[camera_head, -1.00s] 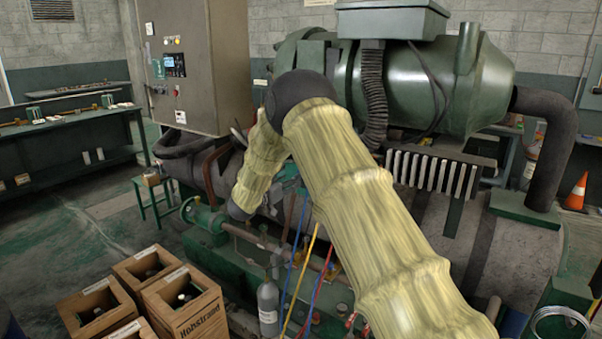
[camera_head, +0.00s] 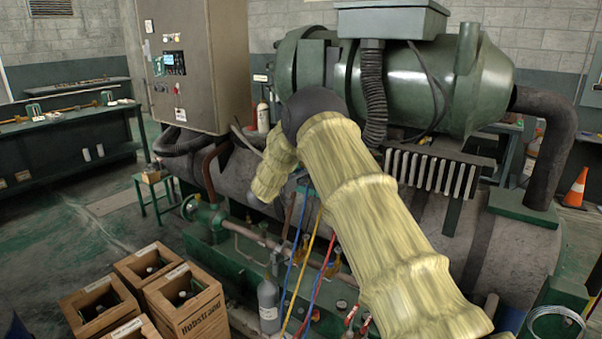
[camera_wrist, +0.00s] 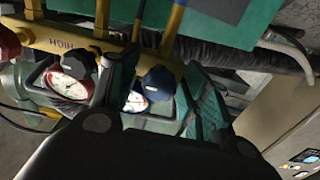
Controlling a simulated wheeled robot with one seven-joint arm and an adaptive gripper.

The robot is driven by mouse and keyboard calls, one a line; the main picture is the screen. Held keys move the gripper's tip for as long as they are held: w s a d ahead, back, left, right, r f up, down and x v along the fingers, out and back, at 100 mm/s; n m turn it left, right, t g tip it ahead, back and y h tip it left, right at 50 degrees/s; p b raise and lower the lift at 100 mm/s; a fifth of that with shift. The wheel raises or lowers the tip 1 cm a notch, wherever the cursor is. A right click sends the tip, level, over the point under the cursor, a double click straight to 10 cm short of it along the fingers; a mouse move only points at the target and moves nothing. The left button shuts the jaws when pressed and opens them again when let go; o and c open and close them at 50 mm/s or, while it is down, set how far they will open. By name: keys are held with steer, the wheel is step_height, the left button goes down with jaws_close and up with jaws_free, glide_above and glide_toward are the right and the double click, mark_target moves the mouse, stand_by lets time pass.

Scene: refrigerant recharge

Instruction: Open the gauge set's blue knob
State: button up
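The gauge set's yellow manifold (camera_wrist: 65,38), marked HIGH, crosses the upper left of the wrist view, upside down. The blue knob (camera_wrist: 157,82) sits below it, in front of a gauge with a white face (camera_wrist: 135,102). My gripper (camera_wrist: 165,75) is open, with one finger on each side of the blue knob. A narrow gap shows on the left; contact on the right cannot be told. In the head view my arm hides the gripper and the gauge set.
Blue, yellow and red hoses (camera_head: 308,275) hang in front of the green machine (camera_head: 430,85). A grey cabinet (camera_head: 195,65) stands behind.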

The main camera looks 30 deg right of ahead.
steer(key=c, duration=0.8)
steer(key=shift+n, duration=0.3)
steer(key=shift+r+n+p, duration=0.2)
steer(key=shift+n+p, duration=0.7)
steer(key=n+p, duration=0.2)
steer(key=n, duration=0.3)
steer(key=shift+f+p, duration=0.1)
steer(key=shift+p, duration=0.3)
steer(key=n+p, duration=0.2)
steer(key=n, duration=0.4)
steer(key=shift+a+n, duration=0.1)
steer(key=shift+n, duration=0.3)
steer(key=n+p, duration=0.2)
steer(key=n, duration=0.3)
steer(key=shift+n, duration=0.4)
steer(key=shift+f, duration=0.1)
